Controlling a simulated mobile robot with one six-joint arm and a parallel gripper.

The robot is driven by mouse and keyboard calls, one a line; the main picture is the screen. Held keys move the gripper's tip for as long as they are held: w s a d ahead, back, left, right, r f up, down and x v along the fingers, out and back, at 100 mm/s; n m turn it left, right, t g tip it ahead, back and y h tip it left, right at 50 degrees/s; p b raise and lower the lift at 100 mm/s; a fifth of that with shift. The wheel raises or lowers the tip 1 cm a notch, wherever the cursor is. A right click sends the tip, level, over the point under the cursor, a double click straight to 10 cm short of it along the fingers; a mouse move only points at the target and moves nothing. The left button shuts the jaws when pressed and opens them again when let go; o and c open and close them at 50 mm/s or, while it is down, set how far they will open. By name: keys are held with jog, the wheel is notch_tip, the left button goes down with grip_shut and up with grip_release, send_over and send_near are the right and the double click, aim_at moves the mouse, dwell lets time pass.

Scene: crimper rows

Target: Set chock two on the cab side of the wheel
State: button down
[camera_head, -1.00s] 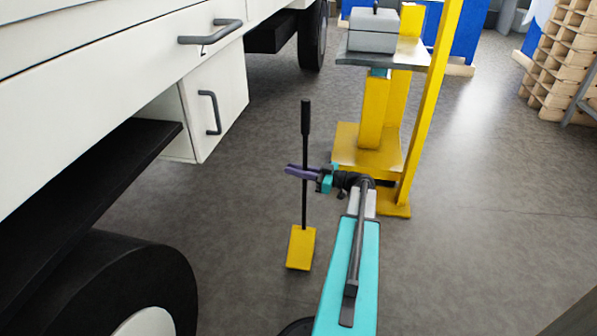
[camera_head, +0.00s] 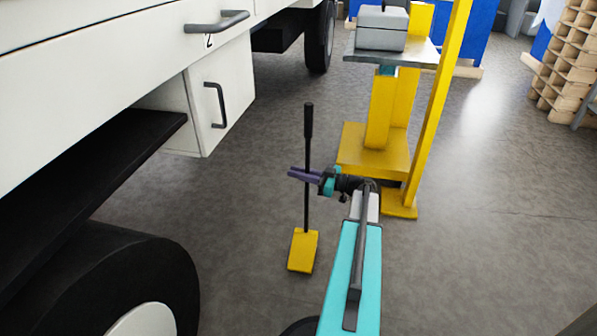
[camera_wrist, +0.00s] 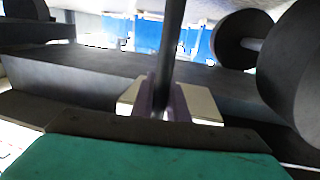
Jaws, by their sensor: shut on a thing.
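The chock is a yellow block (camera_head: 303,250) on the foot of a long black upright handle (camera_head: 308,150). My gripper (camera_head: 306,175) is shut on the handle partway up, and the handle stands nearly vertical. In the wrist view the dark handle (camera_wrist: 172,50) passes between the purple fingers of my gripper (camera_wrist: 165,105). The block hangs or rests at floor level; I cannot tell whether it touches the floor. The wheel (camera_head: 105,285) is the black tyre at lower left under the truck, apart from the chock. The chock's block is not clearly visible in the wrist view.
The white truck body (camera_head: 90,50) has a locker door with a handle (camera_head: 215,105) at left. A yellow stand (camera_head: 378,150) with a grey box (camera_head: 381,27) is close behind my arm. Stacked pallets (camera_head: 570,70) are at far right. Grey floor is clear between chock and wheel.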

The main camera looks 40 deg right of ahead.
dwell(0.5)
jog(key=c, duration=2.1)
grip_release()
jog(key=shift+f, duration=0.25)
jog(key=o, duration=0.4)
jog(key=shift+c, duration=0.2)
jog(key=shift+r, duration=0.1)
jog(key=p+v, duration=0.5)
jog(key=v, duration=0.7)
